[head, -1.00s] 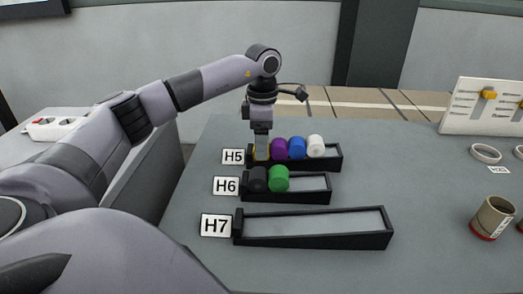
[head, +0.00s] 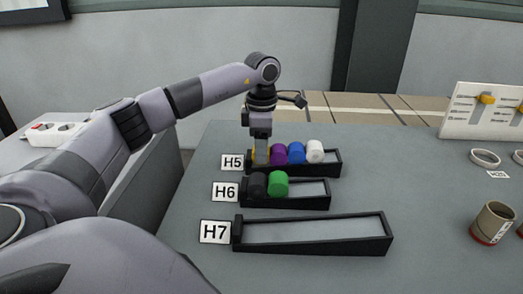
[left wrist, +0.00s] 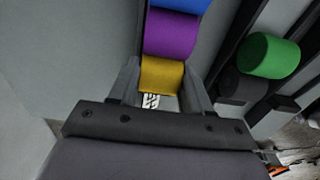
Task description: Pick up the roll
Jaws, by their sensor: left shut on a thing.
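My left gripper (head: 261,152) points down at the left end of the H5 tray (head: 328,170). It is shut on a yellow roll (left wrist: 160,74), with one finger on each side of it. In the head view the gripper mostly hides this roll. In the tray, a purple roll (head: 279,154) sits right beside the yellow one, then a blue roll (head: 296,152) and a white roll (head: 314,151). I cannot tell whether the yellow roll is clear of the tray floor. My right gripper is not in view.
The H6 tray (head: 318,203) in front holds a black roll (head: 258,185) and a green roll (head: 278,184). The H7 tray (head: 314,247) is empty. A brown cylinder (head: 493,222), a ring (head: 485,157) and a white panel (head: 482,110) stand at the right.

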